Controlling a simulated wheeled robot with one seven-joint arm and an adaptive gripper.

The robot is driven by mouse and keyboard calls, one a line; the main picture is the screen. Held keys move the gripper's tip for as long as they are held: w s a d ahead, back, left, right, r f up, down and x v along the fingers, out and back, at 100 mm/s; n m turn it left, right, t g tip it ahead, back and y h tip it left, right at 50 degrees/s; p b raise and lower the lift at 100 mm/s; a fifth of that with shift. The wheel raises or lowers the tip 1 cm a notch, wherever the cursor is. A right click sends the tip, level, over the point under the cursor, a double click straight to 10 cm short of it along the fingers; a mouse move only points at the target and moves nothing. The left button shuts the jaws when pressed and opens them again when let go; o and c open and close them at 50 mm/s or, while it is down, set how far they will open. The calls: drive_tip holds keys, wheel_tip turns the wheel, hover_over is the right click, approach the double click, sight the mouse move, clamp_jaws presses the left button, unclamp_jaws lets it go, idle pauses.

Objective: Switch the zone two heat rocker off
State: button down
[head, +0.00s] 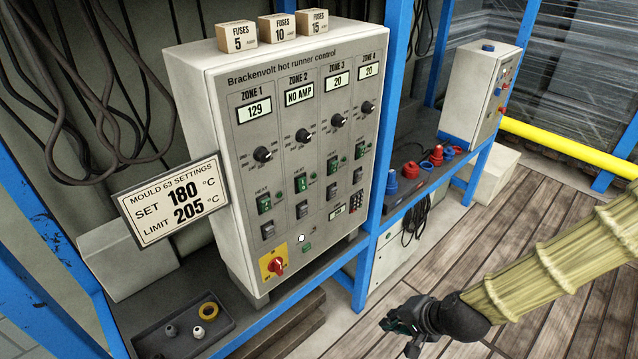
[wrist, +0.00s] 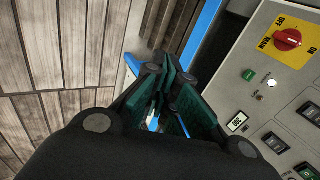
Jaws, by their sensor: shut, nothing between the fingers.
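The grey Brackenvolt control cabinet (head: 213,130) stands on a blue-framed shelf in the head view. Its zone two column reads NO AMP (head: 299,94), with a black knob (head: 303,135) below. The zone two heat rocker (head: 301,184) shows green under a HEAT label, with a dark switch (head: 302,210) beneath it. My gripper (head: 393,324) is low at the right, well apart from the panel, shut and empty. In the wrist view, its closed fingers (wrist: 165,80) point past the panel's edge; rockers show at the lower right, but I cannot tell which is zone two's.
A red main switch (head: 277,266) on a yellow plate sits at the panel's lower left. A settings sign (head: 173,203) juts out at left. A blue post (head: 389,120) stands right of the cabinet. A black tray (head: 222,323) with small parts lies below. Wooden floor (head: 430,262) is clear.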

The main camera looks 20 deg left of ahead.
drive_tip(key=w+a+r+y, duration=0.1)
drive_tip(key=a+r, duration=0.3)
drive_tip(key=r, duration=0.5)
drive_tip(key=w+a+r+t+y+p, duration=0.1)
drive_tip(key=w+a+r+y, duration=0.1)
drive_tip(key=r, duration=0.8)
drive_tip(key=w+a+r+y, duration=0.1)
drive_tip(key=w+a+r, duration=0.2)
drive_tip(key=a+r, duration=0.4)
wheel_tip(320, 180, up, 3)
drive_tip(key=shift+w+r, duration=0.1)
drive_tip(key=shift+w, duration=0.3)
drive_tip(key=p, duration=0.4)
approach(302, 184)
drive_tip(key=w+a+f, duration=0.2)
drive_tip(key=w+f, duration=0.1)
drive_tip(key=f, duration=0.2)
drive_tip(key=shift+x, duration=1.1)
drive_tip(key=shift+f, duration=0.1)
